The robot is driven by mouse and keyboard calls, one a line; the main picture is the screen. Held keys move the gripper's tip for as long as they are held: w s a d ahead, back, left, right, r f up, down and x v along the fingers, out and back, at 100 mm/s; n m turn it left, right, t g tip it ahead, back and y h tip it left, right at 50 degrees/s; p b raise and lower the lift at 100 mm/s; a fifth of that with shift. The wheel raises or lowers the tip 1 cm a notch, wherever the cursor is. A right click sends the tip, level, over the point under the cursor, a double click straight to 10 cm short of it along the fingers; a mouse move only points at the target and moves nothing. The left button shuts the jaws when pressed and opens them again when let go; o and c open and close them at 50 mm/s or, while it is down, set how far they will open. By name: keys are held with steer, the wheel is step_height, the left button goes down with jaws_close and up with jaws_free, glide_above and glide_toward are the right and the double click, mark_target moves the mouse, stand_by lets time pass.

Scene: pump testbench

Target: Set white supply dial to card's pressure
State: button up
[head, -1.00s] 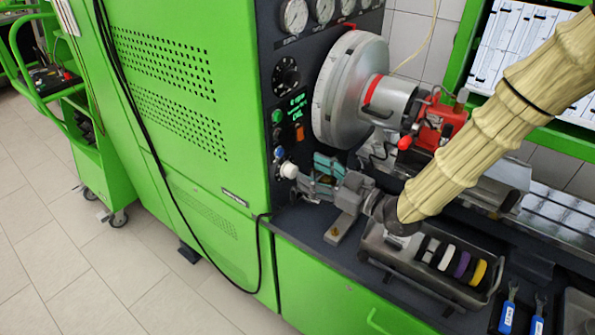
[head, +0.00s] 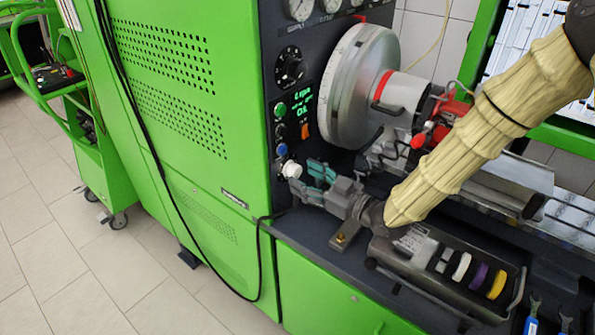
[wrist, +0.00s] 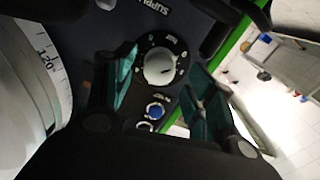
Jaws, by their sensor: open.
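The white supply dial (head: 291,169) is a round knob low on the dark control panel. In the wrist view the dial (wrist: 160,68) has a dark pointer mark on its face and a ring of marks around it, too small to read. The "SUPPLY" lettering is beside it. My gripper (head: 311,178) has teal fingers and is open and empty, just in front of the dial. In the wrist view the gripper (wrist: 163,78) has one finger on each side of the dial, with no clear contact. I cannot make out a card with a pressure value.
A blue button (wrist: 155,111) lies close to the dial. A black knob (head: 290,67) and a green-lit display (head: 303,103) are higher on the panel. A large grey graduated wheel (head: 350,85) stands right of the panel. A metal tray (head: 425,270) with coloured rings lies below my arm.

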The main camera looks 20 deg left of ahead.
mark_target(298, 173)
steer(key=shift+x, duration=1.65)
steer(key=shift+c, duration=0.5)
steer(key=c, duration=0.8)
